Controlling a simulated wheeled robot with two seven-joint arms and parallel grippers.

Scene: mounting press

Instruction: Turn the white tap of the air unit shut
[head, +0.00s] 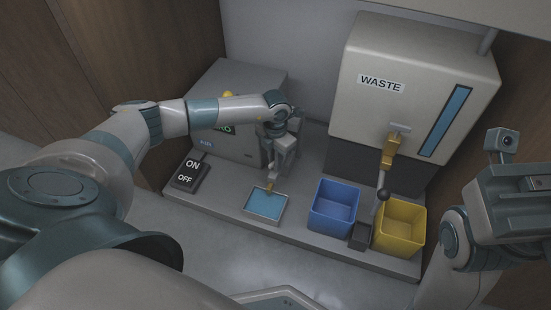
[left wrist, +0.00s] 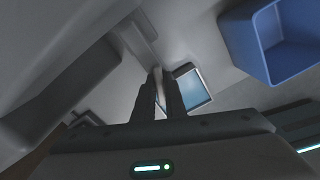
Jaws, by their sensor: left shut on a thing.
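The grey air unit (head: 240,145) stands at the back left, partly hidden behind my left arm. My left gripper (head: 274,172) is at the unit's right front, just above a small tray with a blue inside (head: 265,204). In the left wrist view its fingers (left wrist: 160,92) are closed on a narrow pale piece, which looks like the white tap (left wrist: 159,87). Most of the tap is hidden by the fingers, so its angle cannot be read. A small brass-coloured tip shows under the gripper in the head view. My right gripper (head: 508,200) is at the right edge, its fingertips not clear.
An ON/OFF switch block (head: 189,174) lies left of the tray. The grey front surface is clear.

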